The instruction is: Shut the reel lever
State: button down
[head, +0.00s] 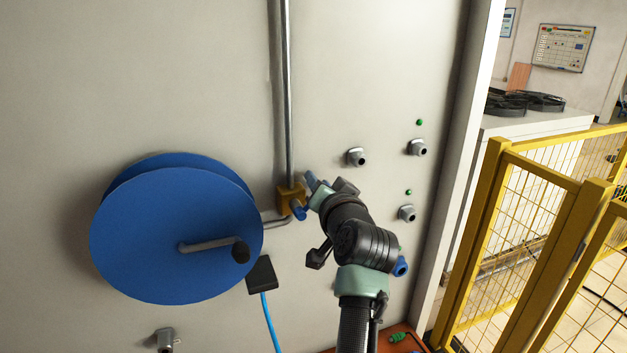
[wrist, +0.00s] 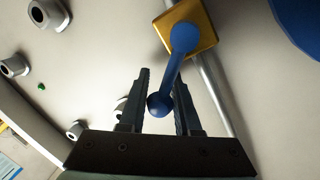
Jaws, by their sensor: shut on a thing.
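The reel lever (wrist: 173,70) is a blue bar with a ball end. In the wrist view it runs from a round hub on a yellow valve block (wrist: 206,28) down between my two fingers. My gripper (wrist: 162,80) is shut on the lever near its ball end. In the head view my gripper (head: 314,183) is at the wall, just right of the yellow block (head: 287,197). The lever's blue hub (head: 299,211) shows there, while its outer part is mostly hidden by my gripper.
A large blue hose reel (head: 150,225) with a crank handle (head: 215,243) is left of the valve. A metal pipe (head: 289,90) rises from the block. Several grey wall fittings (head: 356,157) are to the right. A yellow mesh fence (head: 505,245) stands farther right.

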jog(key=shift+w+d+f+m+g+y, duration=0.1)
jog(key=shift+d+f+m+g+y, duration=0.2)
jog(key=shift+f+m, duration=0.65)
jog(key=shift+w+d+f+m+g+y, duration=0.15)
jog(key=shift+f+m+y, duration=0.3)
jog(key=shift+m, duration=0.95)
jog(key=shift+s+d+f+m+g+y, duration=0.1)
jog(key=shift+f+m+g+y, duration=0.15)
jog(key=shift+f+m, duration=0.75)
jog(key=shift+r+m, duration=0.15)
jog(key=shift+m, duration=0.1)
jog(key=c, duration=0.6)
grip_release()
jog(key=shift+r, duration=0.1)
jog(key=b+v, duration=0.4)
jog(key=v, duration=0.9)
